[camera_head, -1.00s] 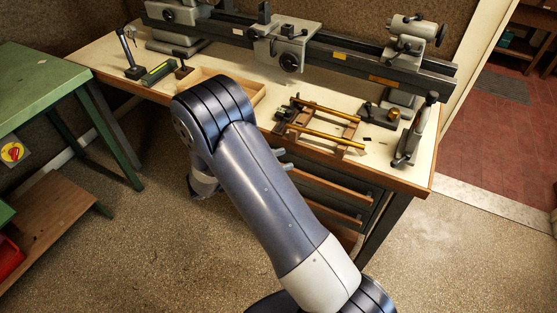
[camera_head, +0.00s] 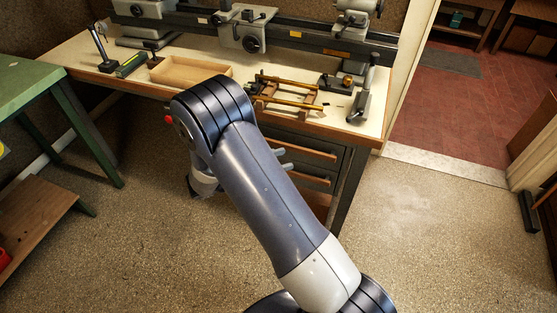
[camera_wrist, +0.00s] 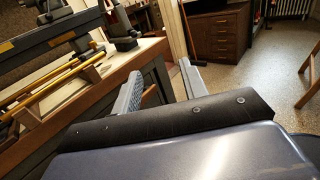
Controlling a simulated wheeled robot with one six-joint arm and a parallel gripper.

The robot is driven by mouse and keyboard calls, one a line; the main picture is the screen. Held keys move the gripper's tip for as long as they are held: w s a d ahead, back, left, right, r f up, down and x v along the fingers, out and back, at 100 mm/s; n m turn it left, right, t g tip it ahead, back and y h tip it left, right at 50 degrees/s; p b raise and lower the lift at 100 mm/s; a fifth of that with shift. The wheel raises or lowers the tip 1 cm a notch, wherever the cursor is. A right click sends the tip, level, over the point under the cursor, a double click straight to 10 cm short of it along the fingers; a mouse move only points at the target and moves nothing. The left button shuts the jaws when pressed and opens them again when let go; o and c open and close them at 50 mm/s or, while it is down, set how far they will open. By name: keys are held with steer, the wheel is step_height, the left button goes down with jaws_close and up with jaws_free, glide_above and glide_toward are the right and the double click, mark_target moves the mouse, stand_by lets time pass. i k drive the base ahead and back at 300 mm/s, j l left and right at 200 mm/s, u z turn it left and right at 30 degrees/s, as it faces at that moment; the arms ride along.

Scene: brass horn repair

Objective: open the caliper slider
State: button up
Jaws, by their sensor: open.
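I cannot make out a caliper or its slider in either view. The workbench (camera_head: 225,52) stands across the back in the head view. My gripper (camera_wrist: 160,68) shows in the wrist view as two grey fingers spread apart, with nothing between them. The fingers point past the bench's end toward the open floor and touch nothing. In the head view my arm hides most of the gripper and part of the bench front.
The bench bears a wooden tray (camera_head: 190,83), a wooden rack with brass rods (camera_head: 290,102), an upright grey tool (camera_head: 361,103) and a long lathe-like machine (camera_head: 290,30). A green table (camera_head: 35,85) stands left. The floor (camera_head: 430,225) at right is clear.

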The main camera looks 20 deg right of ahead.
mark_target(252, 85)
steer(key=i+j+z, duration=0.1)
steer(key=i+j, duration=0.75)
steer(key=i, duration=0.1)
